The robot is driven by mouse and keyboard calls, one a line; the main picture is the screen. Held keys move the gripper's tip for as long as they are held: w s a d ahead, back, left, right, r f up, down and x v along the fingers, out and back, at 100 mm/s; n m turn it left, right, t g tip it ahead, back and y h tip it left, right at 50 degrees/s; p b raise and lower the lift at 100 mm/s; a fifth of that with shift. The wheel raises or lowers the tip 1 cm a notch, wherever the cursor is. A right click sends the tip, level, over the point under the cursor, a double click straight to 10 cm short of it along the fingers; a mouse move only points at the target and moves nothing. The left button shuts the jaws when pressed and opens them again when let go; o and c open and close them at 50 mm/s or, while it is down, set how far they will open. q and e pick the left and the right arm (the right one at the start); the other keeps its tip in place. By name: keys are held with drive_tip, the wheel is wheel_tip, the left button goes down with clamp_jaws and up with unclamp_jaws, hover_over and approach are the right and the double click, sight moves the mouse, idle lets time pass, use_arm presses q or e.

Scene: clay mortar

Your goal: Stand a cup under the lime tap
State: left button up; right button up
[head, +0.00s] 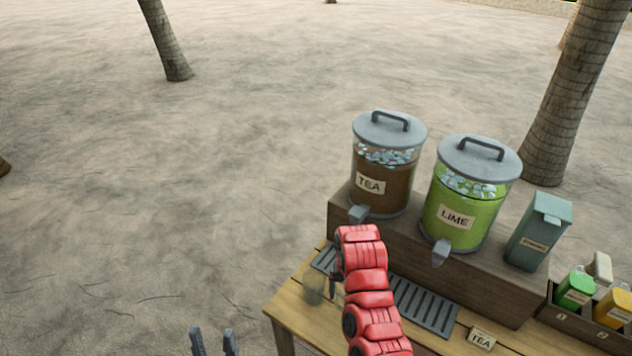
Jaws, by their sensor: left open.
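The lime dispenser (466,195) is a clear jar of green drink with a grey lid and a LIME label, standing on a wooden riser. Its grey lime tap (440,254) sticks out at the front, above the slatted drip tray (425,304). A small, dim, see-through shape (313,290) is at the tray's left end; I cannot tell if it is a cup. My left gripper (214,342) is open and empty at the bottom edge, left of the table. My red right arm covers part of the tray; its gripper is mostly hidden behind it.
The tea dispenser (382,165) with its own tap (358,214) stands left of the lime one. A grey-green lidded box (539,231) is at the riser's right end. A crate (581,327) of bottles and a TEA card (482,338) are at right. Sand left of the table is clear.

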drive_tip(key=w+d+r+n+b, duration=0.15)
drive_tip(key=w+r+b, duration=0.25)
drive_tip(key=w+r, duration=0.45)
drive_tip(key=s+d+r+b, duration=0.1)
drive_tip(key=d+r+b, duration=0.2)
drive_tip(key=d+r, duration=0.4)
drive_tip(key=shift+s+d+r, duration=0.15)
drive_tip(key=shift+s+r, duration=0.1)
drive_tip(key=shift+r, duration=0.4)
